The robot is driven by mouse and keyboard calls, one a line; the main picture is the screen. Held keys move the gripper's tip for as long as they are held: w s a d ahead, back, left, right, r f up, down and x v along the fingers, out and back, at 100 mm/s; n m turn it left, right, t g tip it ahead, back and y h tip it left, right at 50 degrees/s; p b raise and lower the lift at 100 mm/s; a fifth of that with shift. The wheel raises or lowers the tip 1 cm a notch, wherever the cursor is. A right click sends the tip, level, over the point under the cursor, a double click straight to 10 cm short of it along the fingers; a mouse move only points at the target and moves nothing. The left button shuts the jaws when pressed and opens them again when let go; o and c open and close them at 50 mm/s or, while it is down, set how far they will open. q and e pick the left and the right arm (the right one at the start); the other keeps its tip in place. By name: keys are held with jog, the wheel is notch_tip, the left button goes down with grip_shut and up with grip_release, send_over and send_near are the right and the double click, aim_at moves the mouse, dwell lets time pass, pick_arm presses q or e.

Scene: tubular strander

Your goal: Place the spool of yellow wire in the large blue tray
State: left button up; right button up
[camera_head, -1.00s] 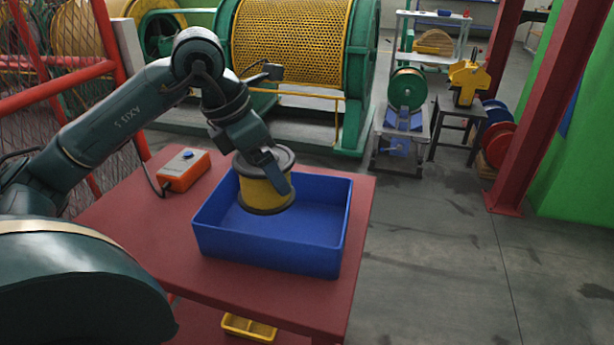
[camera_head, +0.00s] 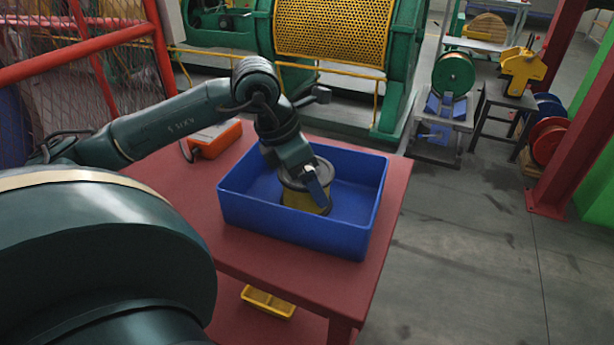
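The spool of yellow wire (camera_head: 300,200) has dark flanges and stands roughly upright inside the large blue tray (camera_head: 290,237). The tray's front wall hides the spool's lower part, so I cannot tell whether it touches the floor of the tray. My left gripper (camera_head: 318,192) reaches down into the tray from above, shut on the spool with one finger showing at its right side. The other finger is hidden. My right gripper is not in view.
The tray sits on a red table (camera_head: 240,268). An orange control box (camera_head: 216,139) with a cable lies behind the tray at the left. A small yellow bin (camera_head: 268,302) is below the tabletop. Machinery and a red post stand beyond, with open floor at right.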

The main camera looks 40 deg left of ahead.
pick_arm(q)
jog(key=shift+f, duration=0.15)
jog(key=o, duration=1)
jog(key=shift+o, duration=0.6)
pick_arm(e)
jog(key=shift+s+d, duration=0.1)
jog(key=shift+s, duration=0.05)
pick_arm(q)
jog(key=shift+r, duration=0.3)
jog(key=b+v, duration=0.1)
jog(key=v, duration=0.9)
jog(key=shift+s+r, duration=0.15)
jog(key=shift+r, duration=0.2)
jog(key=shift+s+a+r, duration=0.1)
jog(key=shift+s+r, duration=0.1)
jog(key=shift+r, duration=0.25)
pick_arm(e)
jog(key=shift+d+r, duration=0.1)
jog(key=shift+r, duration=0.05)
